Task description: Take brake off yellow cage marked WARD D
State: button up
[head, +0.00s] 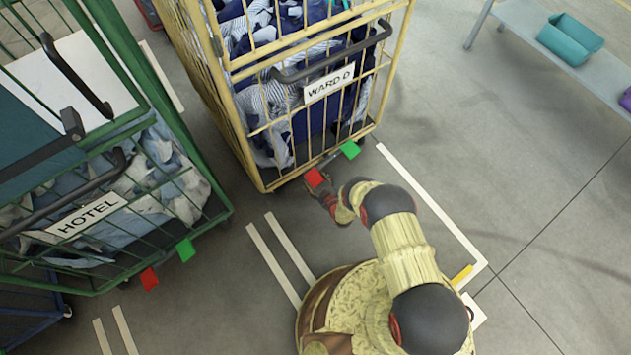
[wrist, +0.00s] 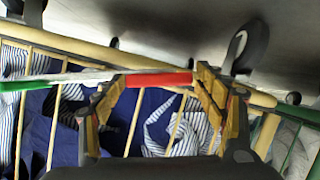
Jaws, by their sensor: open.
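The yellow cage (head: 262,186) carries a white WARD D sign (head: 329,84) and holds striped and blue cloth. At its base, a bar bears a red pedal (head: 314,178) on the left and a green pedal (head: 349,149) on the right. My gripper (head: 325,197) is low at the cage's front, right by the red pedal. In the wrist view my open gripper (wrist: 160,92) has the red pedal (wrist: 158,79) showing between its fingertips. I cannot tell whether they touch it. The green pedal (wrist: 22,86) is at the left edge there, clear of the fingers.
A green cage marked HOTEL (head: 87,214) stands at the left, with its own red pedal (head: 149,279) and green pedal (head: 186,250). A caster (wrist: 242,48) shows near my fingers. A bench with a teal bin (head: 570,39) is at the upper right. The floor on the right is clear.

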jog(key=shift+w+a+f, duration=0.1)
jog(key=shift+w, duration=0.15)
jog(key=shift+c, duration=0.6)
jog(key=c, duration=1.5)
jog(key=shift+c, duration=0.4)
jog(key=shift+s, duration=0.1)
